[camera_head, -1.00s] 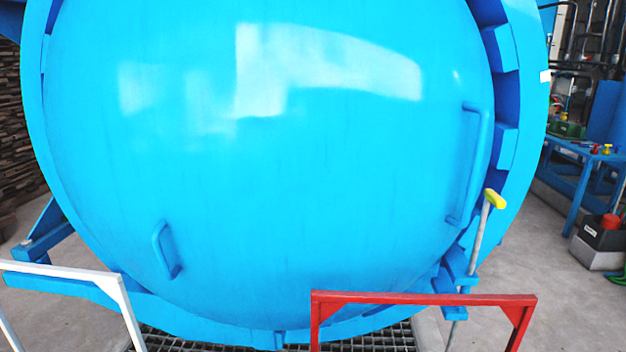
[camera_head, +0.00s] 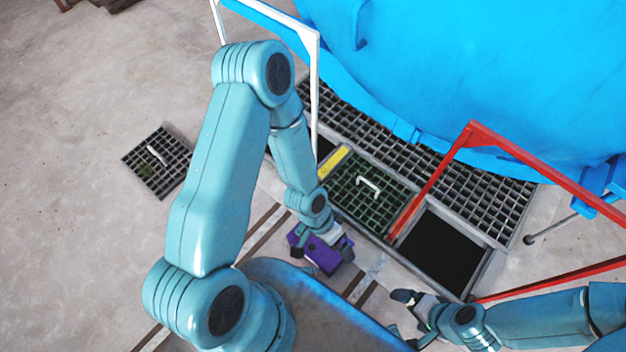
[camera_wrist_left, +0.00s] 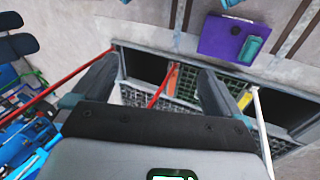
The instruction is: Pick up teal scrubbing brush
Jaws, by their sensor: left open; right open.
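In the left wrist view, a small teal block-shaped object (camera_wrist_left: 252,49), which looks like the teal scrubbing brush, lies at the edge of a flat purple box (camera_wrist_left: 220,38) on the floor. In the head view the purple box (camera_head: 331,262) shows beneath my left gripper (camera_head: 322,242), which partly covers it; I cannot make out the brush there. My left gripper's two dark fingers are spread and empty in the wrist view (camera_wrist_left: 158,70), apart from the box. My right gripper (camera_head: 412,303) is open and empty near the front edge of the dark floor opening.
A dark open pit (camera_head: 440,252) lies beside a green grate panel with a white handle (camera_head: 368,185). A red rail (camera_head: 540,172) and a white rail (camera_head: 317,80) stand around the grating. The blue vessel (camera_head: 500,70) is behind. A loose grate (camera_head: 157,163) lies left on clear floor.

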